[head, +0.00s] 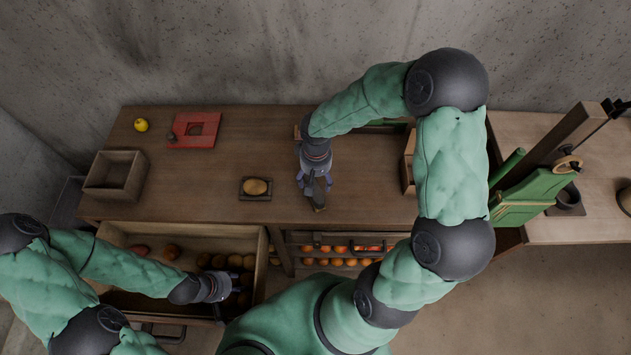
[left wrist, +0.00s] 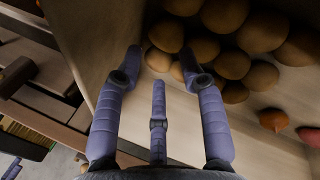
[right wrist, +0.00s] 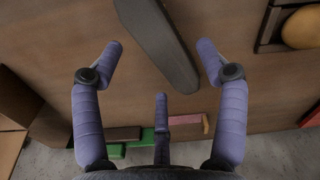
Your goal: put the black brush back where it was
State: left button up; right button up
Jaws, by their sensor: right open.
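A long dark grey to black piece, which looks like the brush (right wrist: 160,45), lies on the wooden table. In the right wrist view it runs from the top edge down between my fingers. In the head view the brush (head: 319,202) shows only partly, beneath my right gripper (head: 315,184). My right gripper (right wrist: 160,50) is open around and above it, and I see no grip on it. My left gripper (head: 228,287) is in the open drawer (head: 190,232), beside the round brown produce. In the left wrist view its fingers (left wrist: 161,50) are spread, with nothing held between them.
A small tray (head: 243,193) with a potato (head: 257,186) is left of my right gripper. A green stand (head: 535,197) is at right. Table room lies between.

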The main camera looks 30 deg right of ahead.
aim_at(316, 183)
notch_tip(316, 183, up, 8)
jog(key=p, duration=0.1)
